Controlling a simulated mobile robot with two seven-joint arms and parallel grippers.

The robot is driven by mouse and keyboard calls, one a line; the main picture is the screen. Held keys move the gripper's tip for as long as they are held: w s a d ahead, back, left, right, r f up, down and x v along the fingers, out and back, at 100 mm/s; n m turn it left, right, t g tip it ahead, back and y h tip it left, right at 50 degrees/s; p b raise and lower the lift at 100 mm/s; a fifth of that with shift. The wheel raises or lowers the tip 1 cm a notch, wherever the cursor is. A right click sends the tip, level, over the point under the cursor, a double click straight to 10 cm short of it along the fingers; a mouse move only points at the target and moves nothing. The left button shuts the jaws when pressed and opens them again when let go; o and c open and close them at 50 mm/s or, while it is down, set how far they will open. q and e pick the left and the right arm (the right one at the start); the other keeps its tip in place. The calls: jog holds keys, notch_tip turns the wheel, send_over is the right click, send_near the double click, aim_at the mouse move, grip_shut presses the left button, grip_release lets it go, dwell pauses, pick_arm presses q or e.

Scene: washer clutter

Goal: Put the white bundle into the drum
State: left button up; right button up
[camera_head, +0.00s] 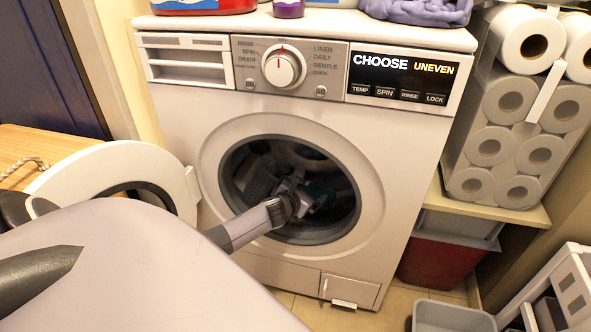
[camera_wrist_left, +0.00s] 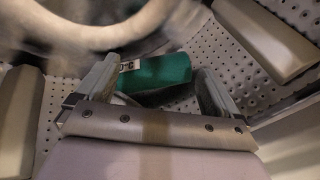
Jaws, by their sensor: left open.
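The washer's drum (camera_head: 248,170) is open at the front, and its perforated wall (camera_wrist_left: 295,95) fills much of the left wrist view. My left gripper (camera_head: 298,190) reaches through the opening into the drum. In the left wrist view the gripper (camera_wrist_left: 155,85) has its fingers spread apart. A green item (camera_wrist_left: 165,71) with a small black-and-white label lies in the drum beyond the fingers. A pale blurred curved shape crosses the top left of that view; I cannot tell what it is. I cannot clearly make out the white bundle in either view. My right gripper is not in view.
The round washer door (camera_head: 70,182) is swung open to the left. Paddles (camera_wrist_left: 265,38) stand out from the drum wall. Toilet rolls (camera_head: 540,155) fill a rack on the right. A folded purple cloth (camera_head: 425,10) lies on the washer. A grey bin (camera_head: 450,316) stands at lower right.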

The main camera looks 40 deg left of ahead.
pick_arm(q)
jog(key=p+v, duration=0.5)
jog(key=v, duration=0.7)
jog(key=s+d+r+n+g+h, duration=0.1)
jog(key=s+d+r+n+h, duration=0.15)
jog(key=d+n, duration=0.75)
jog(key=s+d+r+n+h, duration=0.1)
jog(key=s+d+n+h, duration=0.2)
jog(key=d+n, duration=0.75)
jog(key=s+d+r+n+h, duration=0.5)
jog(key=d+r+n, duration=0.5)
jog(key=d+n, duration=0.4)
jog(key=shift+s+r+g, duration=0.25)
jog(key=shift+s+g, duration=0.05)
jog(key=shift+s, duration=0.9)
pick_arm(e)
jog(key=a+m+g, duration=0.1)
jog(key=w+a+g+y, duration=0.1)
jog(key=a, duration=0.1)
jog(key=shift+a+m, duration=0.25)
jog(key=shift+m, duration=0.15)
pick_arm(q)
jog(key=shift+h, duration=0.25)
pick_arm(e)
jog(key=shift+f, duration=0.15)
